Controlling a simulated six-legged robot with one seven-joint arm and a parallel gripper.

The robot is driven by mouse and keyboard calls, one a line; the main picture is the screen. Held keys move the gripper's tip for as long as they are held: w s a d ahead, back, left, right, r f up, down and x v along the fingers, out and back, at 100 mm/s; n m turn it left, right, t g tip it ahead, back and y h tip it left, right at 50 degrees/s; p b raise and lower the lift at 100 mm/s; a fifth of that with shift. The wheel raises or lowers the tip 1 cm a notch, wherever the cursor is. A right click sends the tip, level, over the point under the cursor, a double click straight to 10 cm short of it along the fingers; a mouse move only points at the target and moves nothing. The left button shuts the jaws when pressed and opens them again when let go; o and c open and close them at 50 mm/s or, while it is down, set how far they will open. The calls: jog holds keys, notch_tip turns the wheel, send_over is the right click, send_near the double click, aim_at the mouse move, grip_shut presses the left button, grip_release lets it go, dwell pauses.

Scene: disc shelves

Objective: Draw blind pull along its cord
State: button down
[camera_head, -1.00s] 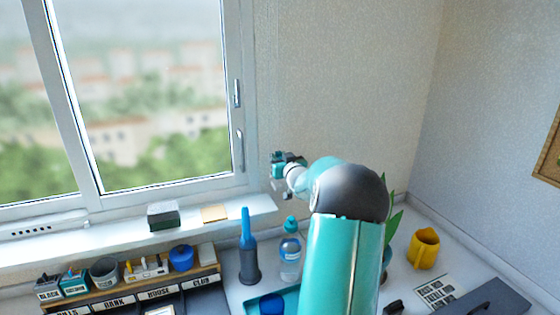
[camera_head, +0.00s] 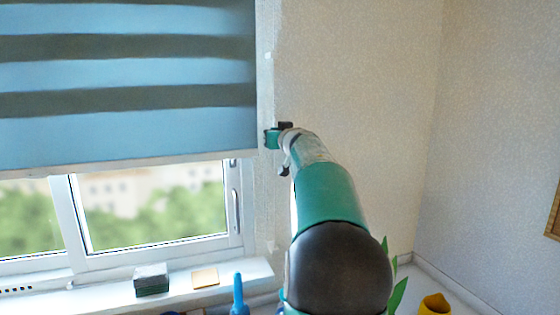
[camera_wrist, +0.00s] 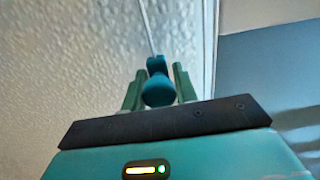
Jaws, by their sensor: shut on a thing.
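The blind pull (camera_wrist: 158,88) is a teal knob on a thin pale cord (camera_wrist: 146,28) in the wrist view. My gripper (camera_wrist: 157,90) has its two green fingers on either side of the pull and is shut on it. In the head view my gripper (camera_head: 279,138) is beside the window's right edge, against the wall; the pull cannot be made out there. The striped blue and grey blind (camera_head: 130,125) covers the upper part of the window, its bottom bar a little below gripper height.
Below the blind, the window (camera_head: 150,205) shows bare glass and a handle (camera_head: 235,205). A dark box (camera_head: 151,281) and a tan block (camera_head: 205,278) lie on the sill. A blue bottle (camera_head: 239,295), green leaves (camera_head: 397,297) and a yellow mug (camera_head: 434,304) stand lower down.

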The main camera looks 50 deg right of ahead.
jog(key=shift+a+r, duration=0.15)
jog(key=shift+r, duration=6.75)
jog(key=c, duration=1.1)
grip_release()
jog(key=shift+f, duration=0.15)
jog(key=v, duration=1.3)
jog(key=shift+s, duration=0.3)
jog(key=shift+a, duration=0.1)
